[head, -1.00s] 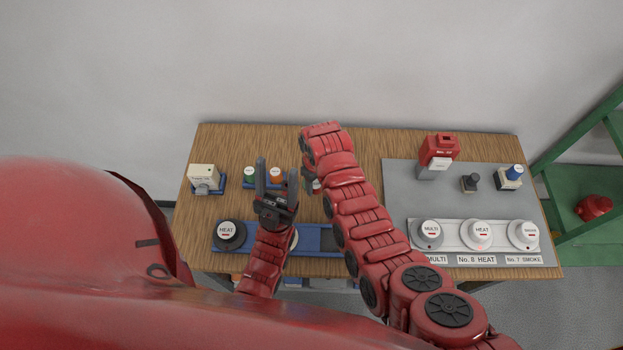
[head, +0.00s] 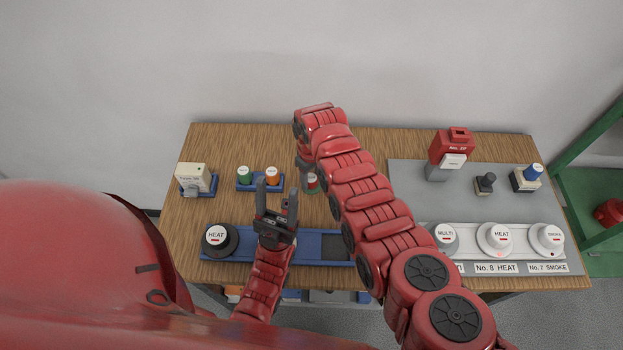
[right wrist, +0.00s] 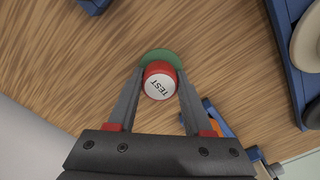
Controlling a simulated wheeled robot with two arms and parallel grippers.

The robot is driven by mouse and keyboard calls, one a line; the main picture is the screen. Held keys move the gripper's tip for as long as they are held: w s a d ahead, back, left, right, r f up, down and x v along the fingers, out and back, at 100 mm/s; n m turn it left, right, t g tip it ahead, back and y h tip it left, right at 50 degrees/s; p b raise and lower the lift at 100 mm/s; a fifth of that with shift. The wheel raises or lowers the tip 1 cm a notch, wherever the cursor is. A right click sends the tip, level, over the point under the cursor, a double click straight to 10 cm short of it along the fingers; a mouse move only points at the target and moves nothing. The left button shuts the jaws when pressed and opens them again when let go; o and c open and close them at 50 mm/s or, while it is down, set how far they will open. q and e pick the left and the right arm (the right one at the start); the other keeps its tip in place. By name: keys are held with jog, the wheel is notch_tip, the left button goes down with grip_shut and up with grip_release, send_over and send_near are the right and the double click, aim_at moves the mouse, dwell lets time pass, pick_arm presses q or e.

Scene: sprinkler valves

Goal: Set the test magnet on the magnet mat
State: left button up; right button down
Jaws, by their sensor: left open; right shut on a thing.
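The test magnet, a red cylinder with a white top marked TEST, shows in the right wrist view (right wrist: 160,83) and in the head view (head: 312,181). My right gripper (right wrist: 160,85) is shut on it, with one finger on each side. In the head view my right arm partly hides that gripper. The magnet mat, a green disc (right wrist: 156,55), shows directly behind the magnet in the right wrist view. I cannot tell whether the magnet touches it. My left gripper (head: 276,195) is open and empty over the left part of the table.
A blue rack (head: 246,188) with green and orange canisters stands close to my left gripper. A blue tray (head: 330,247) with a HEAT detector (head: 217,240) lies at the front. A grey board (head: 410,180) with detectors and a red call box (head: 452,147) fills the right side.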

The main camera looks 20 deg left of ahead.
aim_at(311, 179)
jog(key=shift+f, duration=0.1)
jog(key=shift+s+f, duration=0.1)
jog(key=shift+c, duration=1.6)
grip_release()
jog(key=shift+r, duration=0.4)
notch_tip(311, 179, up, 12)
jog(key=p, duration=0.6)
jog(key=shift+f+p, duration=0.2)
jog(key=shift+p, duration=0.2)
